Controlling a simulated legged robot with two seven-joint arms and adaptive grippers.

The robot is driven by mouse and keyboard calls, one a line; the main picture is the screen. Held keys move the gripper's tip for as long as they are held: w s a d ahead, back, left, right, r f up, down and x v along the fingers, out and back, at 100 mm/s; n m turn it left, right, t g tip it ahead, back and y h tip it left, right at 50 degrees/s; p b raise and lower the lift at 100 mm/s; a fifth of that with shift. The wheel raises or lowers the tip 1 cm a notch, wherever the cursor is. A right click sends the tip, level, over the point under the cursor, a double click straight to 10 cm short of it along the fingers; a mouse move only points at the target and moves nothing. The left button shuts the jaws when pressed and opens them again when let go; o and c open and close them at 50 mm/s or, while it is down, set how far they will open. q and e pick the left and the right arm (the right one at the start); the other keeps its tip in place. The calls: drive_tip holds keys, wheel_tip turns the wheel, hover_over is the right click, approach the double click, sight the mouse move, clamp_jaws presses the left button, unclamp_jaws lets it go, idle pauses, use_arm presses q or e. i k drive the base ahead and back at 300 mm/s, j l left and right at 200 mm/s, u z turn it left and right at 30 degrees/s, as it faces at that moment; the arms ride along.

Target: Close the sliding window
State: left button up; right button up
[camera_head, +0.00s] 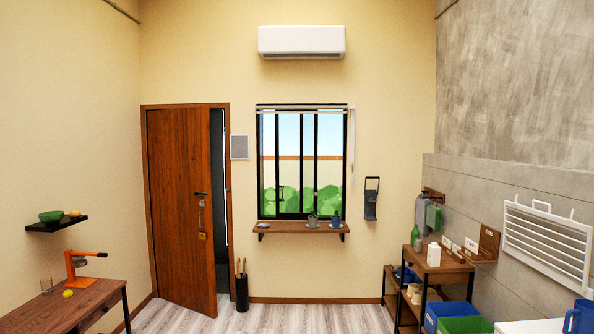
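The sliding window (302,162) has a dark frame and is set in the far wall, straight ahead. Dark upright bars divide its glass, and green bushes and sky show through it. I cannot tell for sure from here how far its sash stands open. A wooden sill shelf (300,228) runs below it with small potted plants (312,219) on it. The window is across the room from me. Neither of my grippers is in the picture.
A wooden door (182,207) stands ajar left of the window, with an umbrella stand (241,291) beside it. A wooden table (60,305) is at the near left. A shelf rack (436,266) and bins (455,316) line the right. The middle floor (290,317) is clear.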

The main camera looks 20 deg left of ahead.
sight(277, 187)
drive_tip(key=i+j+u, duration=0.2)
drive_tip(key=i, duration=0.2)
drive_tip(key=i+j+u, duration=0.2)
drive_tip(key=i, duration=0.2)
drive_tip(key=i+u, duration=0.3)
drive_tip(key=i, duration=4.05)
